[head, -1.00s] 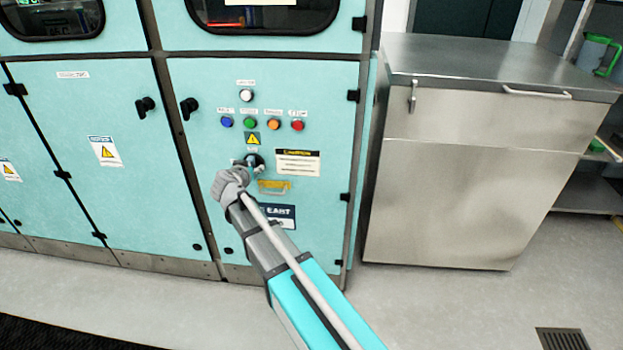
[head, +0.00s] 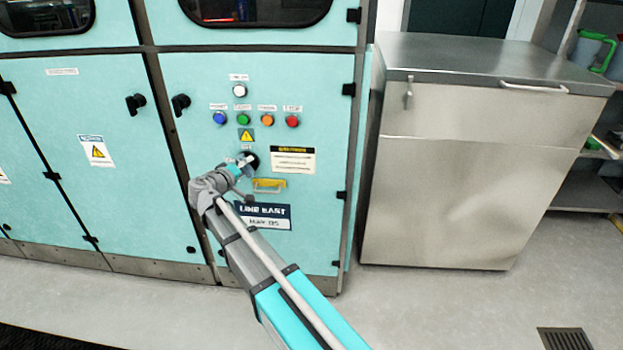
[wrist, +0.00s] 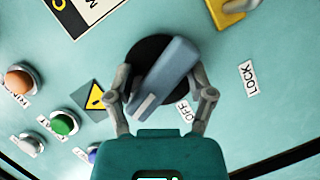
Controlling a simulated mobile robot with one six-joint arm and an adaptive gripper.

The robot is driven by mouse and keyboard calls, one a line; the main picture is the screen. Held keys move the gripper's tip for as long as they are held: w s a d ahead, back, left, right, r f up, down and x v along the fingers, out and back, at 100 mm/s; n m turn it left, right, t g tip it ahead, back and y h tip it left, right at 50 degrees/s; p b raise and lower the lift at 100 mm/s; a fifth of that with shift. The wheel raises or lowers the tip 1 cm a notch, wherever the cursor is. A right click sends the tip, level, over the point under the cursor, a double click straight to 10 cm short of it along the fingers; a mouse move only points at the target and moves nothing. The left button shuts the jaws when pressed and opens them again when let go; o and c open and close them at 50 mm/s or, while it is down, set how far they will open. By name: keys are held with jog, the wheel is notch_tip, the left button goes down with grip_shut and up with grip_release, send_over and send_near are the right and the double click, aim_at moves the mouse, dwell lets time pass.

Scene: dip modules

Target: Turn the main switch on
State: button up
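The main switch (wrist: 165,78) is a grey-blue bar handle on a round black base. It sits on the teal cabinet door, below the yellow warning triangle, and its black base shows in the head view (head: 251,160). In the wrist view the bar lies diagonally, its lower end with a pale mark. An OFF label (wrist: 185,111) is close beside it and a LOCK label (wrist: 248,78) is farther right. My gripper (wrist: 163,75) is open, one finger on each side of the switch; I see gaps between fingers and bar. In the head view my gripper (head: 240,166) partly covers the switch.
Blue, green, orange and red buttons (head: 256,119) and a white one sit above the switch. A steel cabinet (head: 470,170) stands to the right. The floor in front is clear.

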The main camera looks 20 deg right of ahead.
jog(key=n+h+b, duration=0.1)
jog(key=n, duration=0.1)
jog(key=n+h+b, duration=0.1)
jog(key=n+b, duration=0.1)
jog(key=shift+f+t, duration=0.15)
jog(key=shift+t, duration=0.25)
jog(key=shift+s+a+n, duration=0.1)
jog(key=shift+n, duration=0.4)
jog(key=v, duration=1.3)
jog(key=s+d+r+m+g+y+p, duration=0.1)
jog(key=s+d+r+m+g+p, duration=0.2)
jog(key=d+p, duration=0.45)
jog(key=s+d+r+m+g+y+p, duration=0.1)
jog(key=s+d+m+g+y+p, duration=0.1)
jog(key=d+g+p, duration=0.4)
jog(key=s+d+r+m+g+y+p, duration=0.3)
jog(key=s+d+r+y+p, duration=0.3)
jog(key=p, duration=1)
jog(key=shift+s+d+r+p, duration=0.35)
jog(key=shift+s+d+r, duration=0.85)
jog(key=shift+s+d, duration=0.7)
jog(key=shift+s+a, duration=0.15)
jog(key=shift+s, duration=0.05)
